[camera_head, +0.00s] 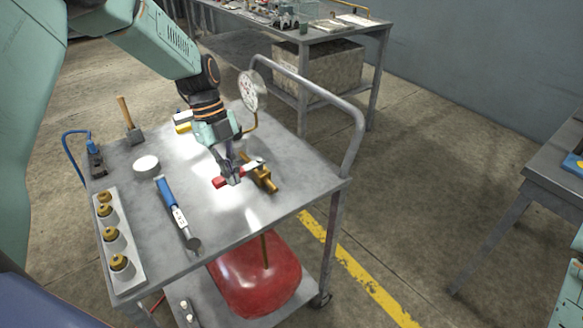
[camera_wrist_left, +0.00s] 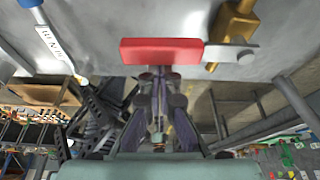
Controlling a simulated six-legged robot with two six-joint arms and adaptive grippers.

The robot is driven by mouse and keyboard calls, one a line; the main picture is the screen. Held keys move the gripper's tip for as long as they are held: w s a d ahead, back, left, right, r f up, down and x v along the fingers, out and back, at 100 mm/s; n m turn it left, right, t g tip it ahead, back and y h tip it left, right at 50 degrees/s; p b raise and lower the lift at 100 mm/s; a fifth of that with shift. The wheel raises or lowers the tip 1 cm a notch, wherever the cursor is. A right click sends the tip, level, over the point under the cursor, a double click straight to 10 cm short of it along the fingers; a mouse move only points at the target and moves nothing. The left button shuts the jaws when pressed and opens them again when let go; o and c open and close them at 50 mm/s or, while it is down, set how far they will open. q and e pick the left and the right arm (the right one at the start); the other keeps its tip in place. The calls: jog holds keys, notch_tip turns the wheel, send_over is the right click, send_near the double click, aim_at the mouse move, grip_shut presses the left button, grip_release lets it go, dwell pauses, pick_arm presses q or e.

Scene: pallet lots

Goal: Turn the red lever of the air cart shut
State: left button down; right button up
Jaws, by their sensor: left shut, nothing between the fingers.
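The air cart (camera_head: 210,250) stands in front of me with a grey metal top. On it is a brass valve (camera_head: 265,180), also at the top of the left wrist view (camera_wrist_left: 236,24). Its red lever (camera_head: 219,182) sticks out to the left, crosswise to the brass body. In the left wrist view the red grip (camera_wrist_left: 160,51) sits on a silver arm (camera_wrist_left: 228,54). My left gripper (camera_head: 233,180) is shut and empty, its fingertips right at the red grip and partly hiding it in the head view. I cannot tell whether they touch. My right gripper is not in view.
A pressure gauge (camera_head: 248,91) and the cart's rail (camera_head: 345,107) stand behind the gripper. A blue-handled tool (camera_head: 167,192), a white round piece (camera_head: 146,163) and a rack of brass fittings (camera_head: 124,270) lie left. A red tank (camera_head: 257,278) sits below.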

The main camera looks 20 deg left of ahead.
pick_arm(q)
jog(key=shift+w+a, duration=0.1)
jog(key=shift+a, duration=0.2)
dwell(0.4)
